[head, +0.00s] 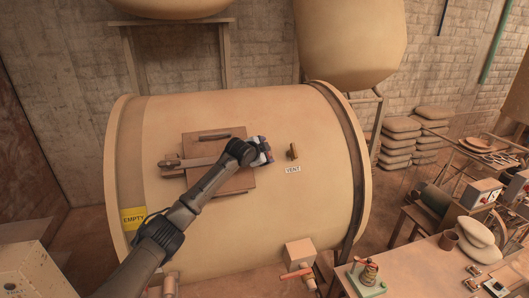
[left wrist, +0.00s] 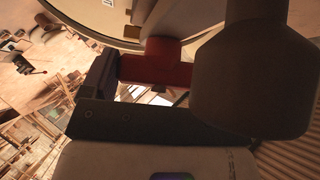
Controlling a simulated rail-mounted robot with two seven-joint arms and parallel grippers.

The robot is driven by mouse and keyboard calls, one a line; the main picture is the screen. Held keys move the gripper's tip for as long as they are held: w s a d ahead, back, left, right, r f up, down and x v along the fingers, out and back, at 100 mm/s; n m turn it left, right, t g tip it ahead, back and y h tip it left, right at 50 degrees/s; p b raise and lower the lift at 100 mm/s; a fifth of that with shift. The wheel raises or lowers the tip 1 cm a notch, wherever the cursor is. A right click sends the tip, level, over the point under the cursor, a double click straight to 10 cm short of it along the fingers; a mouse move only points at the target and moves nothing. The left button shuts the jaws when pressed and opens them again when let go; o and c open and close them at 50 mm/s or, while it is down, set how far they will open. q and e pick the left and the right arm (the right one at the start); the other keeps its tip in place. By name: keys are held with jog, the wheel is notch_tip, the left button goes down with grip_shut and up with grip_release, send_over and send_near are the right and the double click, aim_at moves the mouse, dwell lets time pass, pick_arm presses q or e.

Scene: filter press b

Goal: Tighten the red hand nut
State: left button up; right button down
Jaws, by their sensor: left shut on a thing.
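The red hand nut (left wrist: 158,66) shows in the left wrist view as a red piece with a rounded top and a crosswise arm, close to the camera. My left gripper (head: 263,151) is at the right end of the hatch bar in the head view and is shut on the nut. The nut is mostly hidden there by the gripper. The hatch bar (head: 200,161) lies across the square hatch cover (head: 235,184) on the big tan drum (head: 260,215). How far the nut is turned cannot be told. My right gripper is not in view.
A vent fitting (head: 292,152) stands on the drum just right of my left gripper. A valve with an orange handle (head: 298,272) is low on the drum's front. A workbench (head: 430,265) with tools is at the right. Stacked sacks (head: 400,140) stand behind.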

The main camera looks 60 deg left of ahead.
pick_arm(q)
jog(key=shift+m+h, duration=0.3)
jog(key=shift+m, duration=0.2)
dwell(0.3)
jog(key=o, duration=0.8)
jog(key=b+v, duration=0.7)
jog(key=v, duration=0.6)
jog(key=shift+s+r, duration=0.25)
jog(key=shift+r, duration=0.2)
